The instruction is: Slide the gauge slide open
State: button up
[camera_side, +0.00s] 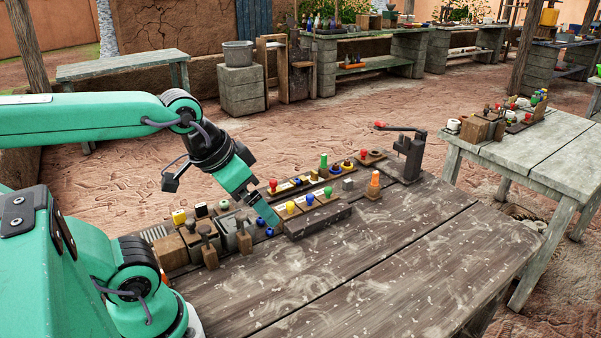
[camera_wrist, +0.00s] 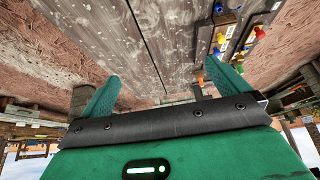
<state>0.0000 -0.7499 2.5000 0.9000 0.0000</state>
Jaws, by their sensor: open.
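My gripper (camera_side: 268,214) points down and to the right over the wooden workbench (camera_side: 370,270), close to the left end of a long dark block (camera_side: 318,222). In the wrist view my gripper (camera_wrist: 165,88) shows two green fingers spread apart with nothing between them. I cannot tell for sure which piece is the gauge slide. Behind the long block is a row of boards with coloured knobs, among them a yellow knob (camera_side: 290,207) and a green knob (camera_side: 328,191). Whether the fingers touch anything is unclear.
Wooden blocks with upright handles (camera_side: 209,246) stand left of my gripper. An orange peg (camera_side: 374,179) and a dark clamp-like stand with a red-tipped lever (camera_side: 408,155) stand toward the bench's far right end. The bench's front is clear. A second table (camera_side: 545,150) stands at right.

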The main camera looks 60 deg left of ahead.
jog(key=c, duration=0.6)
jog(key=shift+w+a+r, duration=0.25)
jog(key=shift+w, duration=0.2)
jog(key=c, duration=0.6)
jog(key=w+a+g, duration=0.3)
jog(key=w+a, duration=1)
jog(key=w, duration=0.3)
jog(key=w+a+f+g, duration=0.1)
jog(key=a+f, duration=0.3)
jog(key=a, duration=0.2)
jog(key=w+a+f, duration=0.2)
jog(key=a+f, duration=0.2)
jog(key=a, duration=0.2)
jog(key=w+a+f+g, duration=0.1)
jog(key=w+a+f, duration=0.1)
jog(key=a+f, duration=0.2)
jog(key=shift+w+a+f+g, duration=0.1)
jog(key=shift+w+a+g, duration=0.05)
jog(key=shift+a, duration=0.5)
jog(key=shift+w+a+f+g, duration=0.1)
jog(key=shift+a+g, duration=0.05)
jog(key=shift+a, duration=0.5)
jog(key=shift+a+f, duration=0.35)
jog(key=shift+a, duration=0.05)
jog(key=shift+f, duration=0.1)
